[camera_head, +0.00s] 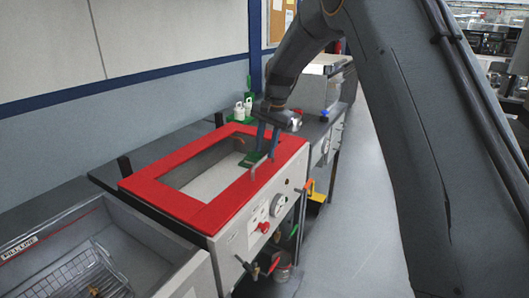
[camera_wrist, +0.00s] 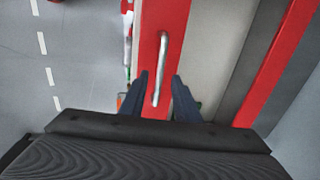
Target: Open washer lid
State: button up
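The washer lid (camera_head: 160,190) is a red frame around a large window and lies flat, closed, on the grey washer (camera_head: 240,245). In the wrist view the lid's red rim (camera_wrist: 176,25) carries a silver bar handle (camera_wrist: 161,62). My gripper (camera_head: 263,155) is above the front rim of the lid in the head view. In the wrist view my gripper (camera_wrist: 160,78) is open, with one dark finger on each side of the handle's lower part. I see no finger contact with the handle, and the height gap is hard to judge.
An open grey basin with a wire basket (camera_head: 75,275) stands left of the washer. A gauge (camera_head: 278,204) and a red knob (camera_head: 264,227) are on the washer's front. White bottles (camera_head: 243,110) stand behind it. The floor (camera_head: 345,230) at right is clear.

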aim_at(263, 159)
jog(key=shift+w+a+f+p, duration=0.1)
jog(key=shift+a+f+p, duration=0.05)
jog(key=shift+f, duration=0.6)
jog(key=shift+w+a+f+p, duration=0.1)
jog(key=shift+f+p, duration=0.05)
jog(key=shift+f, duration=0.6)
jog(key=shift+c, duration=0.2)
grip_shut()
